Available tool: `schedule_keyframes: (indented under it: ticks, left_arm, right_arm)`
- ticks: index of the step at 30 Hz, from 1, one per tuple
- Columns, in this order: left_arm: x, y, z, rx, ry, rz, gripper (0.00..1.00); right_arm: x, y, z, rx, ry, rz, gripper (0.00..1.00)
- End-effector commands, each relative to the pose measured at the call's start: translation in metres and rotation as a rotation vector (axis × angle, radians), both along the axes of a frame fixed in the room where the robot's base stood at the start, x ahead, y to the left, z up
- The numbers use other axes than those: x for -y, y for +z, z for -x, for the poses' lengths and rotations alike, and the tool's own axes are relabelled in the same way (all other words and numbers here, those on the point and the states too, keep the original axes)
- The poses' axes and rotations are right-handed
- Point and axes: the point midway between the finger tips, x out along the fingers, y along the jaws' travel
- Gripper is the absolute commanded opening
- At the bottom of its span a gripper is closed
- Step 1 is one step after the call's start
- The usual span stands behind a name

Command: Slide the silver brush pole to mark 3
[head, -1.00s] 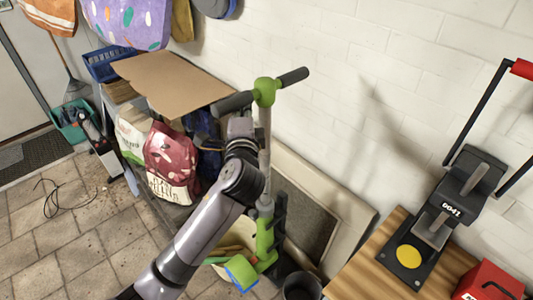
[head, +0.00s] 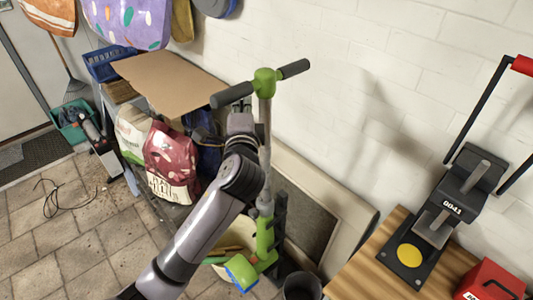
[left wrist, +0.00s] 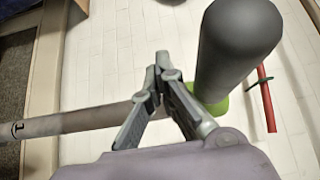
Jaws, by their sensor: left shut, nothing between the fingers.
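The silver brush pole (head: 265,140) stands nearly upright, with a green T-handle head (head: 264,82) and dark grips on top. Its lower end goes into a green lower body (head: 265,235). In the left wrist view the pole (left wrist: 75,122) comes in from the left with a small dark mark near the edge, not surely readable. A dark grip (left wrist: 238,45) is close to the fingers. My left gripper (head: 240,110) is below the left grip, beside the pole; whether they touch is unclear. Its fingertips (left wrist: 163,60) are together, empty. My right gripper is out of view.
A wooden bench (head: 372,270) at right carries a black press (head: 450,205) and a red box (head: 490,281). A bucket (head: 301,286) stands below the pole. Bags (head: 172,162) and a cardboard-topped shelf (head: 170,80) are left behind my arm. White brick wall is behind.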

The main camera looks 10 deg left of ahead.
Motion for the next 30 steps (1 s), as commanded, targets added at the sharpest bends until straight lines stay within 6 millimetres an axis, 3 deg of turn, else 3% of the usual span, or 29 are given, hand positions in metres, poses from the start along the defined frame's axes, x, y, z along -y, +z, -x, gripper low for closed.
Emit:
schedule_keyframes:
  ticks: [7, 14, 30]
  left_arm:
    - [0.0, -0.016, 0.0, -0.003, 0.0, 0.002, 0.0]
    - [0.001, -0.018, 0.003, -0.004, 0.0, 0.002, 0.0]
    - [0.011, -0.019, 0.044, -0.005, 0.0, 0.0, 0.0]
  right_arm:
    - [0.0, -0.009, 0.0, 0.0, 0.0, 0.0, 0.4]
    - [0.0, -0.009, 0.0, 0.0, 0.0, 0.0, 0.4]
    - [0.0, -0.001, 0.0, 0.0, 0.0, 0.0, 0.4]
